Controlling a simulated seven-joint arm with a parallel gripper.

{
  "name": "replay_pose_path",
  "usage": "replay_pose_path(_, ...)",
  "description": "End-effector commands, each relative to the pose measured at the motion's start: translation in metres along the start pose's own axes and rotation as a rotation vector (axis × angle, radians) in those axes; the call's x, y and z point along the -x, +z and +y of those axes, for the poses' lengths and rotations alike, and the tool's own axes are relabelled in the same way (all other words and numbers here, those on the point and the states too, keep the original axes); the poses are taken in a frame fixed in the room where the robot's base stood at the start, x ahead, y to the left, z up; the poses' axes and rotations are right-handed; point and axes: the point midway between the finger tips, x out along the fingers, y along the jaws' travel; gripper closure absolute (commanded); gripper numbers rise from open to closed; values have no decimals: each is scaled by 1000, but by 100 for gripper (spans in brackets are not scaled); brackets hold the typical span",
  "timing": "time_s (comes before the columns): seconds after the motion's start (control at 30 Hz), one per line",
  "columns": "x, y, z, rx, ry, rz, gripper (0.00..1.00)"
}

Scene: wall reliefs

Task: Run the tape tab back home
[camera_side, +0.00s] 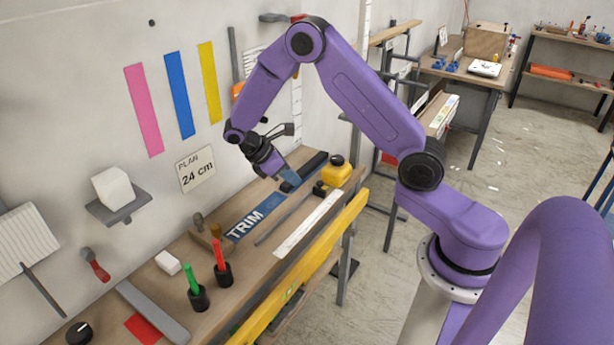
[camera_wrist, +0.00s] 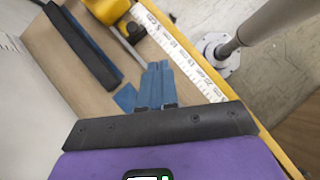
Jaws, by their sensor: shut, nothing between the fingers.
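The tape measure's yellow case (camera_side: 337,171) sits on the far part of the bench, with its white tape (camera_side: 307,223) drawn out along the bench's front edge. In the wrist view the case (camera_wrist: 106,8) is at the top and the marked tape (camera_wrist: 180,54) runs down to the right. The tape's near end lies bare in the side view, but its tab is too small to make out; in the wrist view my wrist hides it. My gripper (camera_side: 286,175) is shut and empty above the bench, behind the tape; its blue fingers (camera_wrist: 157,68) are together, left of the tape.
A dark bar (camera_wrist: 80,48) lies along the wall side. A thin grey rod (camera_side: 283,217) lies between the blue TRIM strip (camera_side: 248,221) and the tape. Red (camera_side: 219,254) and green (camera_side: 193,280) handles stand in holders nearer. A yellow level (camera_side: 300,270) lines the front edge.

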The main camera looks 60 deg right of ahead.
Motion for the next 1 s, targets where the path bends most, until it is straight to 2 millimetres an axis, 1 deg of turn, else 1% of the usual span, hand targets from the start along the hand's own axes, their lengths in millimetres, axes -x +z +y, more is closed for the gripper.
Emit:
replay_pose_path(0.03,-9,-13,-22,79,57,-128,100)
replay_pose_path(0.13,-18,-26,-48,190,216,-348,100)
replay_pose_path(0.2,-20,-33,-60,254,340,-466,100)
replay_pose_path(0.3,-19,-41,-71,325,497,-578,100)
replay_pose_path(0.4,-16,-47,-76,365,600,-635,100)
replay_pose_path(0.53,-17,-48,-76,380,648,-655,100)
replay_pose_path(0.67,-25,-42,-67,378,645,-655,100)
replay_pose_path(1.0,-63,-15,-27,377,641,-652,100)
